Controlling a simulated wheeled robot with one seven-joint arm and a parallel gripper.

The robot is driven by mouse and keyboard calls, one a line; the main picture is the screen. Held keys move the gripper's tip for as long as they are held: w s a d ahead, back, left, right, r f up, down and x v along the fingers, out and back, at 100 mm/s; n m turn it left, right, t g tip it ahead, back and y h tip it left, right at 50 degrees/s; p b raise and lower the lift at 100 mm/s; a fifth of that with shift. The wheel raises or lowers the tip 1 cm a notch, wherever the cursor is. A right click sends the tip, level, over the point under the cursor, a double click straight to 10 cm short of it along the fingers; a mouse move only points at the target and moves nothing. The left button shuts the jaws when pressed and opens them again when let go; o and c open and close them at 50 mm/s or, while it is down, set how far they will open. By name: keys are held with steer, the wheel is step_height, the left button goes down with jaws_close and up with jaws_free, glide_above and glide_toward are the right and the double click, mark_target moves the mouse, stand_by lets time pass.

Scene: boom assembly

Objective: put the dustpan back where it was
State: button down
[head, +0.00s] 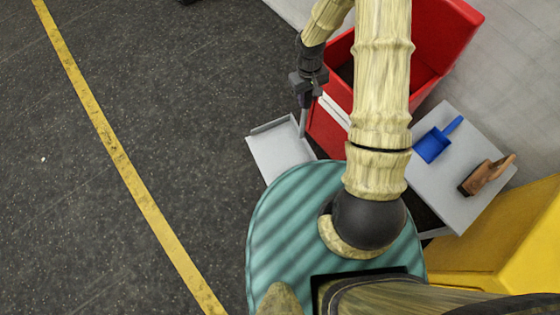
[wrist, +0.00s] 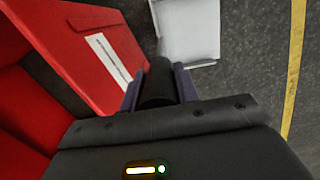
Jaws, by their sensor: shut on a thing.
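A light grey dustpan (head: 280,152) with an upright handle is left of the red bin, in front of my base in the head view. My gripper (head: 306,90) is shut on the upper part of its handle. In the wrist view the dark handle end sits between the fingers (wrist: 159,85), and the grey pan (wrist: 190,28) shows beyond them. I cannot tell whether the pan touches the floor.
A red bin (head: 448,35) stands close to the right of my gripper; its red front panel (wrist: 75,50) shows in the wrist view. A brown hand brush (head: 485,177) lies on the stand. A yellow container (head: 525,240) is at the lower right. Dark floor left of the grey dustpan is clear.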

step_height(320, 180, down, 18)
steer(key=s+a+n+b, duration=0.1)
steer(key=n+b, duration=0.1)
steer(key=b, duration=1.6)
steer(key=shift+a+n+b, duration=0.2)
steer(key=shift+n+b, duration=0.1)
steer(key=shift+s+r, duration=0.1)
steer(key=shift+r, duration=0.05)
steer(key=shift+f+b, duration=1.15)
steer(key=shift+f, duration=1.35)
steer(key=shift+f+b, duration=1.25)
steer(key=shift+f, duration=1.35)
steer(key=c, duration=1.5)
jaws_free()
steer(key=shift+f, duration=0.1)
steer(key=o, duration=0.4)
